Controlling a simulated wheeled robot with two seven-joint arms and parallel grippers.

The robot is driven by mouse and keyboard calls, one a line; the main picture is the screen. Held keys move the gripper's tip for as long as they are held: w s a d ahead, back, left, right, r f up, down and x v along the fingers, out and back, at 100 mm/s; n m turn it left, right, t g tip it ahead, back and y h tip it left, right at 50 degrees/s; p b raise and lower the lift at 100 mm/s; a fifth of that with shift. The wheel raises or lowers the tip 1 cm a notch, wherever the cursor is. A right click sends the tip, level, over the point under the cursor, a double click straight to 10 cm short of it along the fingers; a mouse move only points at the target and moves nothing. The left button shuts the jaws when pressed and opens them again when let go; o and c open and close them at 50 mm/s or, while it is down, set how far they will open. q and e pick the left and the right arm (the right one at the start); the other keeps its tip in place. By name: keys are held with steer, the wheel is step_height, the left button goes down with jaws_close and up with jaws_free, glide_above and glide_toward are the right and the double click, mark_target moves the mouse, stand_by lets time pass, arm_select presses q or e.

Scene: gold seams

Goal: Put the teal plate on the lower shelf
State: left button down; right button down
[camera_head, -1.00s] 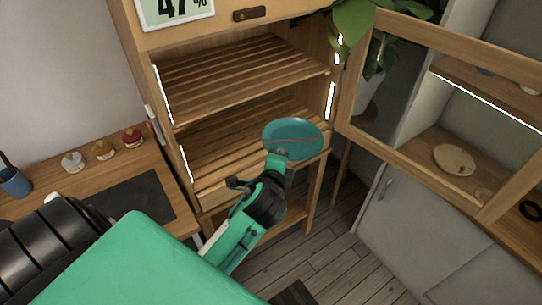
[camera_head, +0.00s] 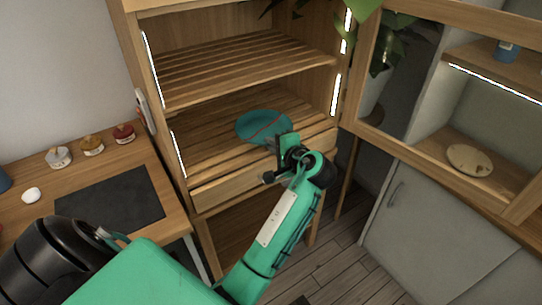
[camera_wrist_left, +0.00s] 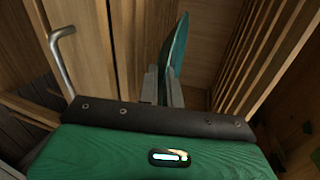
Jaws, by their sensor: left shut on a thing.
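The teal plate (camera_head: 259,124) with a thin reddish seam is inside the open wooden cabinet, over the slatted lower shelf (camera_head: 195,152). My left gripper (camera_head: 283,140) is shut on the plate's near right rim. In the left wrist view, the plate (camera_wrist_left: 179,48) shows nearly edge-on between the fingers (camera_wrist_left: 162,85). I cannot tell whether the plate touches the slats. The upper shelf (camera_head: 240,72) is above it and bare. My right gripper is not in view.
A glass-paned door (camera_head: 400,157) stands open at the right, with a plant (camera_head: 385,45) behind it. A desk (camera_head: 160,220) with small jars (camera_head: 92,146) and a dark mat (camera_head: 110,200) is at the left. The lower shelf is clear around the plate.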

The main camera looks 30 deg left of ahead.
arm_select(q)
steer(key=shift+f, duration=2.35)
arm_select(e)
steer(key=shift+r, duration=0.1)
arm_select(q)
steer(key=shift+f, duration=0.1)
steer(key=c, duration=1.6)
jaws_free()
steer(key=shift+o, duration=0.2)
